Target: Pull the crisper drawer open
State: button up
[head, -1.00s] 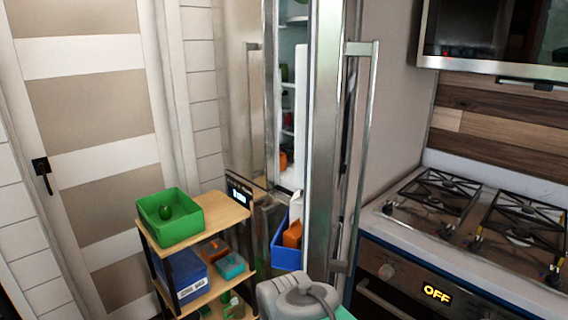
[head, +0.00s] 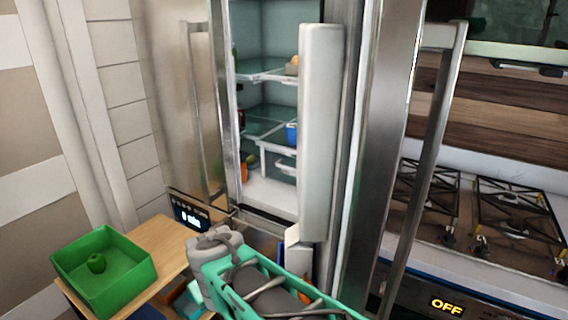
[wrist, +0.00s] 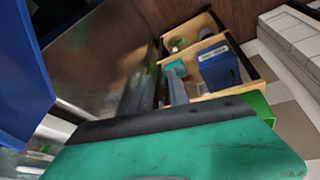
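The refrigerator (head: 205,100) stands with its right door swung open. A clear crisper drawer (head: 276,158) with a pale front sits low inside, above the white fridge floor. Its right side is hidden behind the door's inner edge, and I cannot tell whether it is fully shut. My grey and teal arm shows at the bottom of the head view, in front of and below the fridge opening; its fingertips are not clear there. In the wrist view a teal part with a black edge, seemingly of my gripper (wrist: 170,135), fills the foreground. Its opening cannot be made out, and no drawer shows there.
The open door (head: 375,150) with its long handle (head: 430,150) bounds the right side. A wooden shelf cart (head: 160,245) with a green bin (head: 105,272) stands at lower left. A blue bin (wrist: 20,90) is close at left in the wrist view. A stove (head: 480,205) lies right.

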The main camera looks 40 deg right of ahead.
jog(key=w+d+r+t+h+p, duration=0.1)
jog(key=w+d+r+h+p, duration=0.35)
jog(key=w+d, duration=1)
jog(key=n+h, duration=0.4)
jog(key=h, duration=0.5)
send_near(293, 170)
jog(key=r+x, duration=0.1)
jog(key=x, duration=0.4)
jog(key=p+x, duration=0.1)
jog(key=x, duration=0.1)
jog(key=f+x, duration=0.1)
jog(key=x, duration=0.2)
jog(key=shift+w+d+f, duration=0.1)
jog(key=shift+w+d, duration=0.05)
jog(key=shift+d, duration=0.2)
grip_shut()
